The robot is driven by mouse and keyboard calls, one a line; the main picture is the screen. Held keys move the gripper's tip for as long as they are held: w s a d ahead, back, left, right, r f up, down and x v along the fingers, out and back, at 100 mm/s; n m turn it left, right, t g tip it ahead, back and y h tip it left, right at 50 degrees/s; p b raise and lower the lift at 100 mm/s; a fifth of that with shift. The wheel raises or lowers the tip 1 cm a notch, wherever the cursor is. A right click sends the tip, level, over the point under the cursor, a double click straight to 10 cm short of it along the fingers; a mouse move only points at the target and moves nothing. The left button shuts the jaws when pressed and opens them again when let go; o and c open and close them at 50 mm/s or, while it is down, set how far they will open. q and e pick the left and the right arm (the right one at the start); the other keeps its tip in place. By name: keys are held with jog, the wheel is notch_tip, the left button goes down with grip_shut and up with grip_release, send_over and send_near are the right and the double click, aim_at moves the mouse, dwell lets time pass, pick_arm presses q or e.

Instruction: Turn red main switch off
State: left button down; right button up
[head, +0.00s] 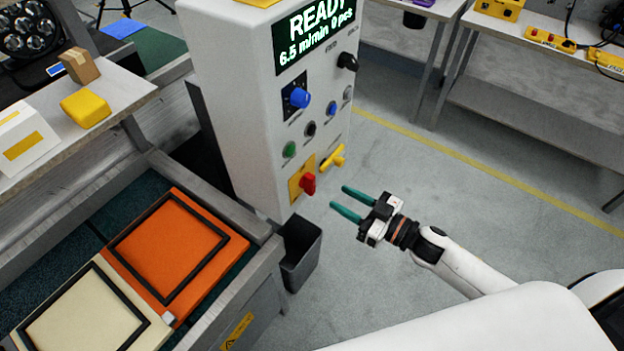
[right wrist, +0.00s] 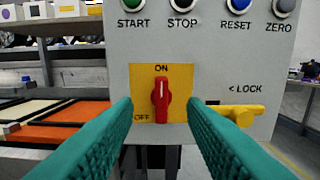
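The red main switch (head: 308,183) sits on a yellow plate (head: 296,178) low on the grey control cabinet. In the right wrist view the red switch (right wrist: 160,99) stands upright, its white mark towards ON. OFF is printed at the plate's lower left. My right gripper (head: 338,198) is open and empty, its green fingers pointing at the cabinet, a short way off the switch. In the right wrist view the fingers (right wrist: 160,135) frame the switch from below on both sides, without visible contact. My left gripper is not in view.
A yellow lock handle (right wrist: 237,114) sticks out just right of the switch. Buttons line the panel above, and the display (head: 316,35) reads READY. A dark bin (head: 301,252) stands below the cabinet. An orange panel (head: 180,252) lies at the left. The floor at right is clear.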

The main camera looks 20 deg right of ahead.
aim_at(314, 183)
jog(key=p+x, duration=0.1)
jog(key=x, duration=0.7)
jog(key=shift+w+a+f, duration=0.1)
jog(key=shift+w, duration=0.15)
grip_shut()
